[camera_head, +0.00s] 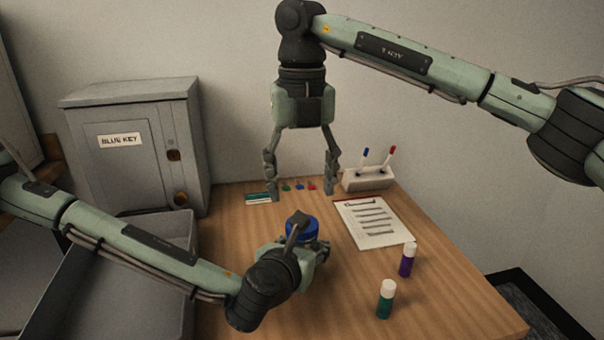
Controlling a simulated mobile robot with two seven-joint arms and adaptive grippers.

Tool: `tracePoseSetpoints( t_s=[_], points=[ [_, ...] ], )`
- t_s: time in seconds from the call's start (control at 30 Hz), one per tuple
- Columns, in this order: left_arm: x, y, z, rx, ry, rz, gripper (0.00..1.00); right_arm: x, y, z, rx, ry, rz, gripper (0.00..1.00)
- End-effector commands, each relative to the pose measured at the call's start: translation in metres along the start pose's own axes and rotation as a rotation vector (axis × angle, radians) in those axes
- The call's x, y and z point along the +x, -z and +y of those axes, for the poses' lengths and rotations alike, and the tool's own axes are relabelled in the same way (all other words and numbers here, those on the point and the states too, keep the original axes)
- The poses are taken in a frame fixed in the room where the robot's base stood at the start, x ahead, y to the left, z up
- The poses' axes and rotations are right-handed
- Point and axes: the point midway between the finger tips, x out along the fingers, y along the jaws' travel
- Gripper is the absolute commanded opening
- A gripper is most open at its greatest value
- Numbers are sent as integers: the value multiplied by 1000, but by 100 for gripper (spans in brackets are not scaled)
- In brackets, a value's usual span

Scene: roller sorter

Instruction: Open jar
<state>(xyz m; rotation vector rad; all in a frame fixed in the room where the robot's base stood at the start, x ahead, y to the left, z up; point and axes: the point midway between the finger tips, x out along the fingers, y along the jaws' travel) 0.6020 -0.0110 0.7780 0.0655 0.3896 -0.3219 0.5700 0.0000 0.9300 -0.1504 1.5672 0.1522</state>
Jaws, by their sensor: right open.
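A jar with a blue lid (304,229) stands on the wooden table, mostly hidden behind my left gripper. Only the lid shows clearly; the body is covered. My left gripper (298,255) is low at the jar, reaching in from the left. Its fingers are largely hidden, so I cannot tell whether they are closed on the jar. My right gripper (300,190) points straight down with its fingers wide apart. It is empty and appears above and behind the blue lid in the picture.
A grey cabinet labelled BLUE KEY (118,140) stands at the left, with a grey bin (180,222) in front. A clipboard (372,222), a pen holder (369,179), a purple-bodied tube (407,260), a green-bodied tube (386,299) and small coloured keys (299,186) are on the table (450,290).

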Motion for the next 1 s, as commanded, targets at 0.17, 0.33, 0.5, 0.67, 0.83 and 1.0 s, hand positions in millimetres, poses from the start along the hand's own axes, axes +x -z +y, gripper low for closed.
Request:
tracePoseSetpoints(
  t_s=[0.17,0.33,0.5,0.67,0.83,1.0],
  points=[
    [0,0,0,0,0,-1,0,31,0,-1,-1,0,3,65],
    [0,0,0,0,0,-1,0,53,0,0,-2,0,2,65],
    [0,0,0,0,0,0,0,63,0,0,-3,0,1,65],
    [0,0,0,0,0,0,0,65,0,0,-3,0,0,65],
    [0,0,0,0,0,0,0,65,0,0,-3,0,0,58],
    [0,0,0,0,0,0,0,65,0,0,-3,0,0,37]
  ],
)
